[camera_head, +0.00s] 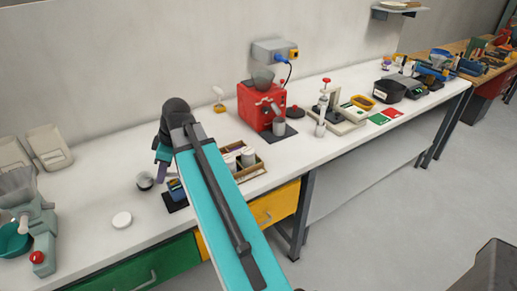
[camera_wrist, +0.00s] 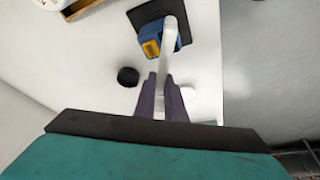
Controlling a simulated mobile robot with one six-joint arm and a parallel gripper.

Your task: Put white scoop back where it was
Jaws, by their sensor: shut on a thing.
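The white scoop (camera_wrist: 170,42) is between the two purple-grey fingers of my gripper (camera_wrist: 163,92), which is shut on it. Its white length reaches away from the fingers, past a blue and yellow device (camera_wrist: 151,46) and over a black mat (camera_wrist: 148,12). Whether it touches either cannot be told. In the head view my gripper (camera_head: 161,154) points down above the white bench, behind the blue device (camera_head: 176,188). The scoop cannot be made out there.
A small dark round container (camera_head: 145,181) stands left of the device, and a white disc (camera_head: 122,220) lies nearer the front. A wooden tray with white cups (camera_head: 248,157) and a red machine (camera_head: 262,105) stand to the right. A grey-green machine (camera_head: 35,225) is at left.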

